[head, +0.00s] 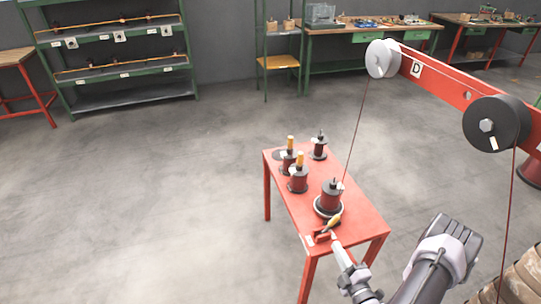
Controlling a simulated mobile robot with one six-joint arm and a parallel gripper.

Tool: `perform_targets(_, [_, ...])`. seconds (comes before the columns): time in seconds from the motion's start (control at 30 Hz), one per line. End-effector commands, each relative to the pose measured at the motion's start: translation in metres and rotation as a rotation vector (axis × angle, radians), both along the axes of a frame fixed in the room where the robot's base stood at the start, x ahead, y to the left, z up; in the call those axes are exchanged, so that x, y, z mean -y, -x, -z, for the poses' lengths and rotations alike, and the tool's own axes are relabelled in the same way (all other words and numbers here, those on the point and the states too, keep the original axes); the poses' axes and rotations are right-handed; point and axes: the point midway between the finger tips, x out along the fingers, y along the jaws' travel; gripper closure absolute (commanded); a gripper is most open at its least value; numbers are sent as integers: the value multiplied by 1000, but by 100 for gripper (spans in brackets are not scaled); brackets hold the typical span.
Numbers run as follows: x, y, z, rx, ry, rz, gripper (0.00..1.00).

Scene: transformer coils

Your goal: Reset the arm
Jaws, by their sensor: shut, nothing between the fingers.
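My arm comes in from the lower right, with a grey-white joint at its bend. Its thin end, my gripper (335,237), is at the near edge of the red table (358,222). It is shut and looks empty, though the fingers are very small in this view. A yellow-brown piece (334,221) shows just beyond the fingertips, in front of the nearest dark red coil (331,195). I cannot tell whether the gripper touches that piece. A small red bracket (322,237) is beside the fingertips on the table's near edge.
More coils (299,180) stand on the table's far half, some with yellow tops. A red beam (440,79) with pulleys (496,123) hangs at upper right, its thin cord running down to the near coil. Green shelves (115,58) and workbenches line the back. The floor at left is clear.

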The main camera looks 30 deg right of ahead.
Motion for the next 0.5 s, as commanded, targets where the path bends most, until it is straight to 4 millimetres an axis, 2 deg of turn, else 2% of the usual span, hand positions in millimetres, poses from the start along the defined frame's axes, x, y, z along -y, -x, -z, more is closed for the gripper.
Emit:
perform_targets(0.07, [-8, -18, -25, 10, 80, -93, 100])
perform_targets(0.13, [-32, -47, -68, 31, 234, -271, 100])
perform_targets(0.17, [-49, -61, -91, 46, 321, -369, 100])
perform_targets(0.2, [-76, -75, -123, 71, 452, -511, 100])
perform_targets(0.27, [-125, -88, -166, 122, 664, -728, 100])
perform_targets(0.3, [-160, -90, -192, 166, 820, -876, 100])
perform_targets(0.37, [-214, -81, -228, 253, 1082, -1100, 100])
perform_targets(0.4, [-246, -68, -247, 322, 1264, -1242, 100])
perform_targets(0.47, [-286, -43, -268, 445, 1546, -1434, 100])
perform_targets(0.5, [-307, -24, -278, 538, 1740, -1546, 100])
